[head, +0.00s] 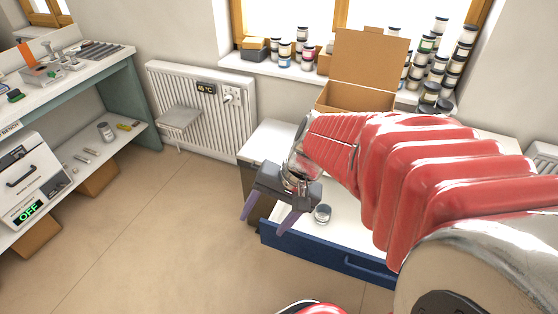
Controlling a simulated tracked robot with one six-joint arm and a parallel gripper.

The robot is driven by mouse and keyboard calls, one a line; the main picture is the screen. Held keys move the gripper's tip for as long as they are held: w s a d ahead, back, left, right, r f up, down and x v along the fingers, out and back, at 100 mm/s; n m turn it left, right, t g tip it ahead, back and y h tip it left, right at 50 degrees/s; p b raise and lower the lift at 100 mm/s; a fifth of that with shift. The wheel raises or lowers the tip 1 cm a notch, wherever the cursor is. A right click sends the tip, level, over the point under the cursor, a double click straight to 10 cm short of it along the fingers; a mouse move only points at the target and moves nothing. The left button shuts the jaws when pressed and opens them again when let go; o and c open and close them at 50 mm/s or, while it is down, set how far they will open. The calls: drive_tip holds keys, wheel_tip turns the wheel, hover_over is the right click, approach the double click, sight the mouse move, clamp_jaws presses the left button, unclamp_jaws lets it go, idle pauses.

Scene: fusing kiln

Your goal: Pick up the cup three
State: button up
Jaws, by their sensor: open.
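An open cardboard box (371,58) stands behind my arm. Many jars (440,62) stack on the windowsill at right. A white radiator (203,110) with a small shelf (180,118) is on the wall. A workbench (75,75) stands at left. The floor between is clear.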

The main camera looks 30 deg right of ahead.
drive_tip(key=w+d+f+m+t+y, duration=0.2)
drive_tip(key=d+f+m+t, duration=0.1)
drive_tip(key=d+f+m, duration=0.35)
drive_tip(key=w+d+f+m+t+y, duration=0.25)
drive_tip(key=d+f+m, duration=0.25)
drive_tip(key=d+m, duration=0.3)
drive_tip(key=s+d+f+m+t+h, duration=0.2)
drive_tip(key=s+d+f+m+h, duration=0.1)
drive_tip(key=d+f+m, duration=0.3)
drive_tip(key=s+d+f+m+t+h, duration=0.3)
drive_tip(key=d+f+m, duration=0.3)
drive_tip(key=d, duration=0.3)
drive_tip(key=shift+d+f+h, duration=0.25)
drive_tip(key=shift+d+h, duration=0.15)
drive_tip(key=shift+h, duration=0.15)
drive_tip(key=shift+x, duration=4.3)
drive_tip(key=shift+w+a+r, duration=0.1)
drive_tip(key=shift+w, duration=0.1)
